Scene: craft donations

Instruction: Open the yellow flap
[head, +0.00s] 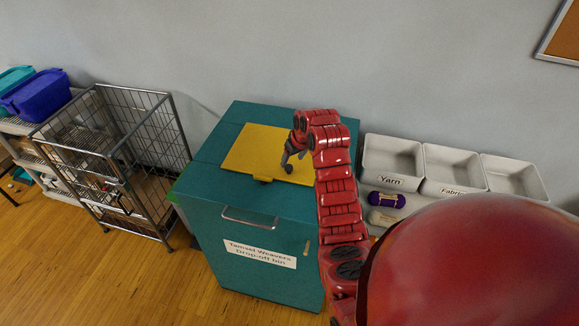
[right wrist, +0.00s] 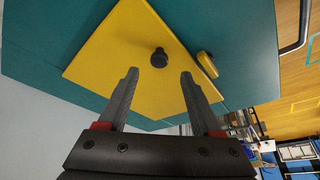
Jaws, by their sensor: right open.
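The yellow flap (head: 250,150) lies flat and shut on top of the teal drop-off bin (head: 225,198). A small yellow tab (head: 263,179) sticks out at its front edge. My right gripper (head: 292,160) is above the right part of the flap. In the right wrist view the right gripper (right wrist: 159,75) is open and empty, with its fingers pointing toward the flap (right wrist: 125,50). A round dark knob (right wrist: 159,58) on the flap shows between and beyond the fingertips. The yellow tab (right wrist: 207,65) is to its right. My left gripper is not in view.
The bin has a metal handle (head: 250,217) and a label (head: 260,253) on its front. A wire cart (head: 115,150) stands to the left. Grey trays (head: 393,183) stand to the right, with purple yarn (head: 386,200) below them. A wall is behind.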

